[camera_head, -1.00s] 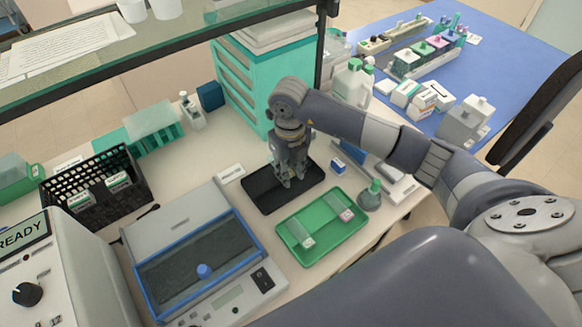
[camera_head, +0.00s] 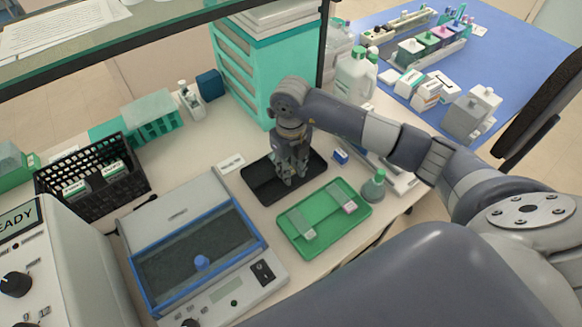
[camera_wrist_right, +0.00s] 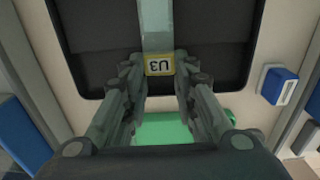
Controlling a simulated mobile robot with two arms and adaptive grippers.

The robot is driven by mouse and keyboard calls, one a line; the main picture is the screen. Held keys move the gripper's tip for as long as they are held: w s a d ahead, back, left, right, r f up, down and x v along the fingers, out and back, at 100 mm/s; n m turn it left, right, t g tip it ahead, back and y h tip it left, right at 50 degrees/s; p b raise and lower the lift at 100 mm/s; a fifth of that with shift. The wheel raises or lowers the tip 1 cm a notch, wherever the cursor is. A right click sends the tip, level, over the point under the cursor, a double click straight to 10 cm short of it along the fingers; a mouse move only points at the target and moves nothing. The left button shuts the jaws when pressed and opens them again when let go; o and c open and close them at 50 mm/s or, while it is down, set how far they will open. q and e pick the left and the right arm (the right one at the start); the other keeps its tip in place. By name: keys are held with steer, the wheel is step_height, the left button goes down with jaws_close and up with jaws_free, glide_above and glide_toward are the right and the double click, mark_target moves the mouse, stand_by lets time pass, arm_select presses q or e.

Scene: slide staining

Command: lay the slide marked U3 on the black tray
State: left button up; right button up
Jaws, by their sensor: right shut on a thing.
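The slide marked U3 (camera_wrist_right: 156,28) is a clear strip with a yellow-edged label (camera_wrist_right: 160,66) at its near end. In the right wrist view it extends away from my fingers over the black tray (camera_wrist_right: 100,62). My right gripper (camera_head: 294,181) is shut on the slide's label end, pointing down over the black tray (camera_head: 256,184). It also shows in the wrist view (camera_wrist_right: 158,82). I cannot tell whether the slide touches the tray floor. In the head view the slide is too small and hidden to make out. My left gripper is not in view.
A green tray (camera_head: 330,228) with slides in it lies just in front of the black tray. A green-capped bottle (camera_head: 373,188) and a small blue box (camera_head: 340,156) stand to the right. A blue-framed device (camera_head: 200,255) is at the left; a teal drawer cabinet (camera_head: 250,85) stands behind.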

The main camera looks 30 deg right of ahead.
steer(key=shift+f, duration=0.25)
steer(key=o, duration=1.2)
steer(key=shift+c, duration=0.2)
step_height(320, 180, up, 12)
